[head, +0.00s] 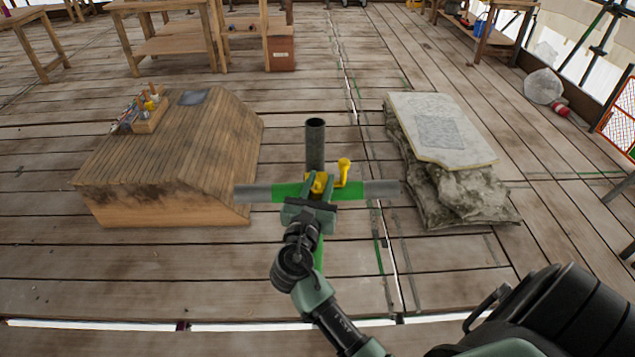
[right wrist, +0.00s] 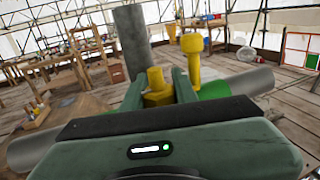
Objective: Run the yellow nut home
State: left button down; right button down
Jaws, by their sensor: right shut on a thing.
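The yellow nut (head: 319,184) sits at the crossing of a grey upright tube and a horizontal tube with a green middle. My right gripper (head: 317,188) is shut on the nut; in the right wrist view the nut (right wrist: 158,88) lies between the two green fingers, with a yellow stud end rising above it. A second yellow fitting (head: 343,172) with a round head stands just right of the gripper; it also shows in the right wrist view (right wrist: 191,62). The upright tube (head: 315,145) rises behind. The gripper hides part of the joint. My left gripper is not in view.
A wooden platform (head: 190,155) with a small tool box (head: 150,117) stands left. The horizontal tube (head: 380,189) sticks out on both sides of my gripper. Plank floor is open in front.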

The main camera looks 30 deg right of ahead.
aim_at(314, 197)
jog(key=shift+m+g+h, duration=0.6)
jog(key=shift+g, duration=0.1)
jog(key=shift+s+d, duration=0.1)
jog(key=shift+s, duration=0.05)
jog(key=c, duration=1.1)
grip_release()
jog(key=p+v, duration=0.1)
jog(key=v, duration=0.6)
jog(key=shift+s+a+p, duration=0.15)
jog(key=shift+a+p, duration=0.25)
jog(key=shift+f, duration=0.15)
